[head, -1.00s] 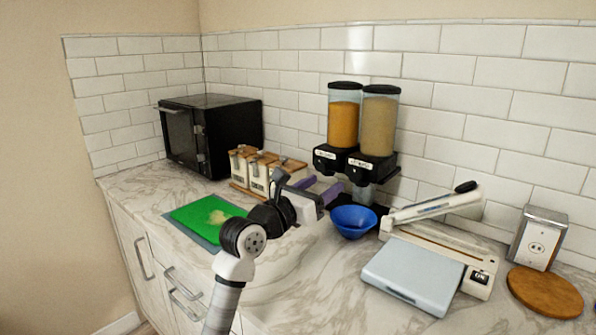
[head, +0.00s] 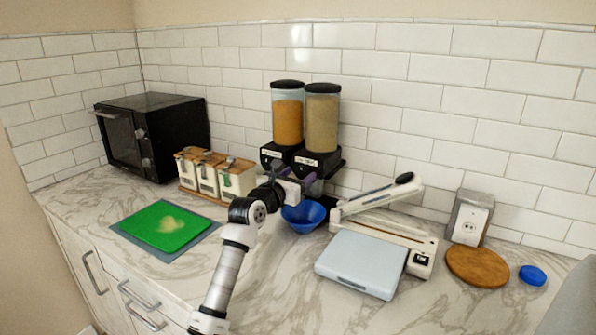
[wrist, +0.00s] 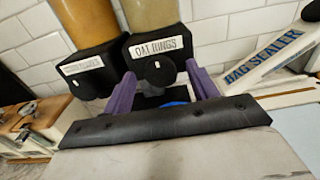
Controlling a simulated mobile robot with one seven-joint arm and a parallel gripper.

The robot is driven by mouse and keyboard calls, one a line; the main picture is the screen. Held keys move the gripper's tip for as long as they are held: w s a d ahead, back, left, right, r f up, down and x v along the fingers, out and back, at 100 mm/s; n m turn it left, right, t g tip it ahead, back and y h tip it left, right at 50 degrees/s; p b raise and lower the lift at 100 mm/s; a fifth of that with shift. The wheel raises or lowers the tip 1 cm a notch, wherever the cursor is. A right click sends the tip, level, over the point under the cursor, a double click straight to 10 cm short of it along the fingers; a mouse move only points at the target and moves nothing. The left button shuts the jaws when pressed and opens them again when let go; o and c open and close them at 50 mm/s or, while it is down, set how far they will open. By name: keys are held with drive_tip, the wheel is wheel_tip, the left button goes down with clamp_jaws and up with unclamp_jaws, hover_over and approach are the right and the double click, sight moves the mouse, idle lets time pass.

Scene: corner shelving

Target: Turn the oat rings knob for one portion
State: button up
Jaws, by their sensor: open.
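The oat rings dispenser (head: 322,125) is the right one of a pair, a clear canister of pale tan contents with a black lid and black base. Its label (wrist: 160,46) reads as oat rings in the wrist view. The round black knob (wrist: 160,70) is just under that label, with a small light mark on it. My gripper (wrist: 163,88) is open, its two purple fingers to the left and right of the knob. I cannot tell whether they touch it. In the head view my gripper (head: 304,182) is in front of the dispenser base and partly hides it.
A blue bowl (head: 303,217) stands below the dispensers. The other dispenser (head: 287,118) with orange contents is directly left. A bag sealer (head: 395,238) stands to the right, wooden-lidded containers (head: 207,178) to the left. A green board (head: 165,226) lies at front left.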

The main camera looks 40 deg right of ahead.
drive_tip(key=shift+w+d, duration=0.15)
drive_tip(key=shift+d, duration=0.25)
drive_tip(key=shift+c, duration=0.2)
drive_tip(key=c, duration=0.9)
drive_tip(key=shift+c, duration=0.2)
drive_tip(key=shift+f+m+b, duration=0.1)
drive_tip(key=shift+m+b, duration=0.2)
drive_tip(key=shift+b, duration=0.05)
